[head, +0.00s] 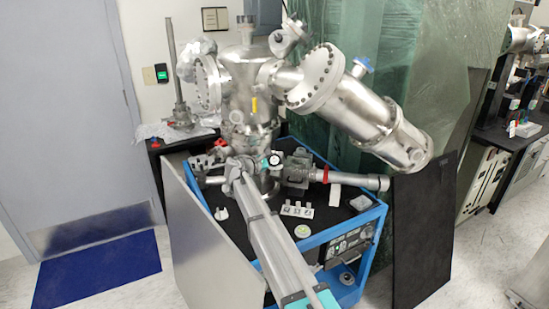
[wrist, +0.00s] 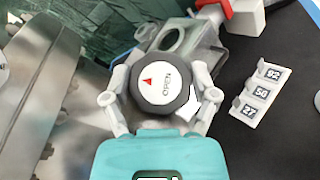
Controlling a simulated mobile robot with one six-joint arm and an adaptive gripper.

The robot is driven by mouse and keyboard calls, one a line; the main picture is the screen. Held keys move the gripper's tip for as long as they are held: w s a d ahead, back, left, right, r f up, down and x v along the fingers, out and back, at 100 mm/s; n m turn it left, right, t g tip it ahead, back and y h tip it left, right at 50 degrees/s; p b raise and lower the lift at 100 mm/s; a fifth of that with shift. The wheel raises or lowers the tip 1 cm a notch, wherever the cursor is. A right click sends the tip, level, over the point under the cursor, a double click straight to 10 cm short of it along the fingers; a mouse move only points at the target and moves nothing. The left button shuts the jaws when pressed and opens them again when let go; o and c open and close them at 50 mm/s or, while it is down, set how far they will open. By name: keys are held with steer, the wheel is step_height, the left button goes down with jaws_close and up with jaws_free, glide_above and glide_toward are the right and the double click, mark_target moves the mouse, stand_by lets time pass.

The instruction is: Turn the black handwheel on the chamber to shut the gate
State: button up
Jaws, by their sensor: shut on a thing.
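The black handwheel (wrist: 165,84) has a white face with a red arrow and the word OPEN. In the wrist view it sits between the two fingers of my gripper (wrist: 162,80), which is shut on its rim from both sides. The face stays uncovered. In the head view the handwheel (head: 275,159) is small, at the front of the steel chamber (head: 250,95), with my gripper (head: 267,162) at it. My arm hides part of the cart top below. The gate itself cannot be seen.
The chamber stands on a blue-framed cart (head: 350,235) with a black top. A large steel cylinder (head: 365,110) juts out at upper right. Small numbered tags (wrist: 262,92) stand right of the handwheel. A grey pipe (head: 355,179) with a red ring runs right. A dark panel (head: 425,240) leans beside the cart.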

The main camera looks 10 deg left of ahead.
steer(key=m+g+p, duration=0.2)
steer(key=m+g, duration=0.1)
steer(key=shift+w+r+m, duration=0.1)
steer(key=shift+r+m, duration=0.05)
steer(key=shift+m, duration=0.25)
steer(key=shift+m+g+p, duration=0.55)
steer(key=shift+m+g, duration=0.15)
steer(key=shift+m, duration=0.1)
steer(key=shift+d+f, duration=0.1)
steer(key=shift+f, duration=0.1)
steer(key=o, duration=1)
